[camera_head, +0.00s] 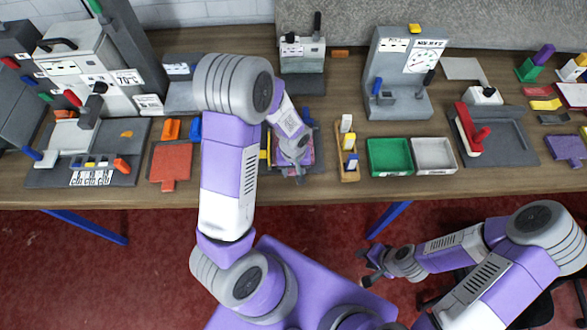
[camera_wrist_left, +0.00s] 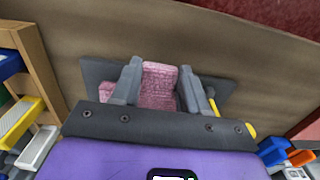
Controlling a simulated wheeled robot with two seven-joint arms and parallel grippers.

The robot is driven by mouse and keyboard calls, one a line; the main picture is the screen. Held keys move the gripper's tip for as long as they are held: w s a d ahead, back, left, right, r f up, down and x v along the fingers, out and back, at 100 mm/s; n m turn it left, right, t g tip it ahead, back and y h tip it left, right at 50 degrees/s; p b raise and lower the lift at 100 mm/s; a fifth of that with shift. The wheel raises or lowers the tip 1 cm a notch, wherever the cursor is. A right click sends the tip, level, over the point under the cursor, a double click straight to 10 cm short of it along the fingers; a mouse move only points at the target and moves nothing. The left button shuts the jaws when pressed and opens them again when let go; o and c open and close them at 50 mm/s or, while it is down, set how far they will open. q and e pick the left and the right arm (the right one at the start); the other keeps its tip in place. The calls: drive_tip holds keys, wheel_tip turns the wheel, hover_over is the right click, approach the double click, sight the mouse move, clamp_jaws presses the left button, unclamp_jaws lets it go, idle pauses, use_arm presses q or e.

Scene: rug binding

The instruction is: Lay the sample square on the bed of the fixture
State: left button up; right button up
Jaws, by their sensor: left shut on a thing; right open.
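The sample square is pink and textured; in the left wrist view the pink piece (camera_wrist_left: 158,80) lies between the fingers of my left gripper (camera_wrist_left: 161,92). A dark grey plate (camera_wrist_left: 98,72), apparently the fixture's bed, lies beneath it. In the head view my left gripper (camera_head: 292,168) is over this fixture near the table's front edge, shut on the pink square, and my arm hides most of both. I cannot tell whether the square touches the bed. My right gripper (camera_head: 371,268) is open and empty, over the floor in front of the table.
A red square with a tab (camera_head: 171,161) lies left of my arm. A wooden rack (camera_head: 348,150), a green tray (camera_head: 389,156) and a white tray (camera_head: 433,155) stand to the right. A grey gauge machine (camera_head: 400,75) stands behind. The table's front edge is close.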

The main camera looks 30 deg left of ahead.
use_arm(q)
drive_tip(key=shift+f+b, duration=0.55)
drive_tip(key=shift+f, duration=0.05)
drive_tip(key=o, duration=1.2)
drive_tip(key=shift+c, duration=0.2)
drive_tip(key=shift+r, duration=0.1)
wheel_tip(320, 180, up, 8)
drive_tip(key=shift+f+p, duration=0.25)
drive_tip(key=shift+p, duration=0.25)
